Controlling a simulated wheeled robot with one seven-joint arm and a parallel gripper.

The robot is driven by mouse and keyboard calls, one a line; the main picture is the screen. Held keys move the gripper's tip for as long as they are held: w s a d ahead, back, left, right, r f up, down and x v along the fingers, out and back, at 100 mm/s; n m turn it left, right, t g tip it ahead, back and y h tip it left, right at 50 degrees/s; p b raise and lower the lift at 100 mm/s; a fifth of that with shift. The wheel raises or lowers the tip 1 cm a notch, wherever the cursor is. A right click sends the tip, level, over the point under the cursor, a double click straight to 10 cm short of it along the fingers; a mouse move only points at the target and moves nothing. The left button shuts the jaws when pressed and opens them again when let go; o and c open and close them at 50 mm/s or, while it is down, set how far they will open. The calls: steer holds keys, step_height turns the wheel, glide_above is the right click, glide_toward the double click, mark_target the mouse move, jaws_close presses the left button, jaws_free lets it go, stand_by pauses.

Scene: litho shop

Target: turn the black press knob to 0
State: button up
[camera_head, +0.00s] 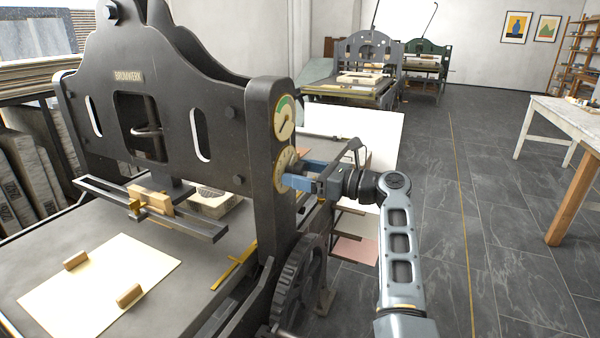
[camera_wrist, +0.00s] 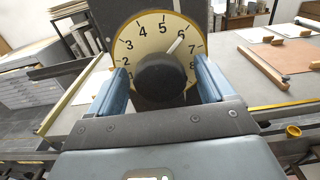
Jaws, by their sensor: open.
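The black knob (camera_wrist: 163,76) sits in the middle of a cream dial (camera_wrist: 140,45) with black numerals, seen in the wrist view. A white pointer (camera_wrist: 176,44) above the knob points close to the 6. The 0 cannot be made out. My gripper (camera_wrist: 160,74) is open, with one blue finger on each side of the knob; I cannot tell whether they touch it. In the head view, my gripper (camera_head: 296,174) is at the lower dial (camera_head: 283,163) on the upright of the black press (camera_head: 180,95); it hides the knob there.
A gauge with a green sector (camera_head: 284,117) sits just above the lower dial. A spoked black wheel (camera_head: 299,285) is below my gripper. The press bed (camera_head: 95,225) holds a cream sheet (camera_head: 100,280) with two small wooden blocks.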

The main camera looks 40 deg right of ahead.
steer(key=shift+w+a, duration=0.15)
steer(key=shift+w, duration=0.2)
steer(key=c, duration=1.1)
steer(key=shift+o, duration=0.2)
